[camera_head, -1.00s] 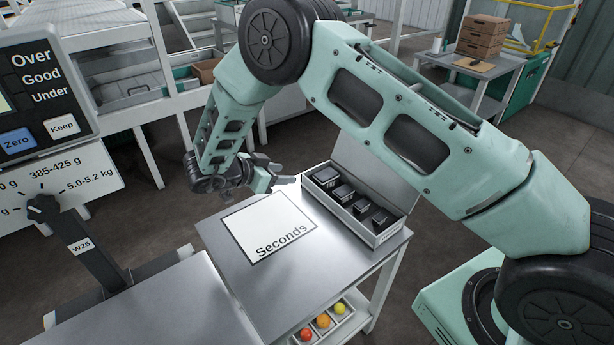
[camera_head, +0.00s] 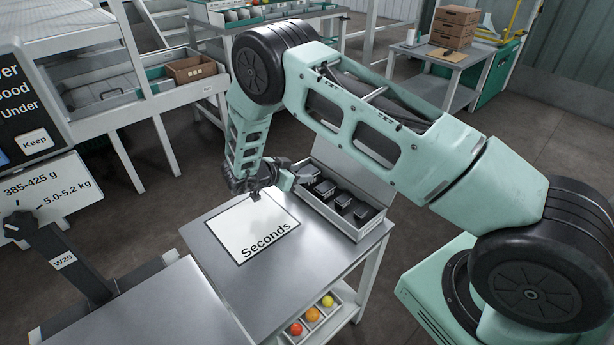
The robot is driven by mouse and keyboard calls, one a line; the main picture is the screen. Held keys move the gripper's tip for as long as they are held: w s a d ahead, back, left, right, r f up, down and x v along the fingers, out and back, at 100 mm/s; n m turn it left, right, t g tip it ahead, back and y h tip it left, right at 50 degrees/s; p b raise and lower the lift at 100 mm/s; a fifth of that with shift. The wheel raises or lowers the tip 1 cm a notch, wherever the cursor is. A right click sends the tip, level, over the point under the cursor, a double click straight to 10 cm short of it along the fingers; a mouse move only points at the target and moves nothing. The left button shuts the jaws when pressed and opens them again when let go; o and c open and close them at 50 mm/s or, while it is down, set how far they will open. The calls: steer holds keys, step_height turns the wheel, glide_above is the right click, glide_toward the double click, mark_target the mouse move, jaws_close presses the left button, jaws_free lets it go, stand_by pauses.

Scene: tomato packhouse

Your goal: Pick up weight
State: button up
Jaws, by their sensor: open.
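Several dark weights (camera_head: 343,202) of different sizes sit in a row in an open pale case (camera_head: 352,233) at the back right of the metal table (camera_head: 290,285). The case's lid stands raised behind them. My gripper and wrist partly hide that end of the case.
A white "Seconds" sheet (camera_head: 252,222) lies flat on the table left of the case. A scale panel (camera_head: 45,190) with a dial stands at the far left. Coloured fruit (camera_head: 312,314) sits on a lower shelf. The table's front is clear.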

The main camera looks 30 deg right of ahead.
mark_target(306, 171)
steer(key=shift+x, duration=1.85)
steer(key=shift+r, duration=0.15)
jaws_close()
steer(key=shift+d, duration=0.1)
steer(key=shift+r, duration=0.15)
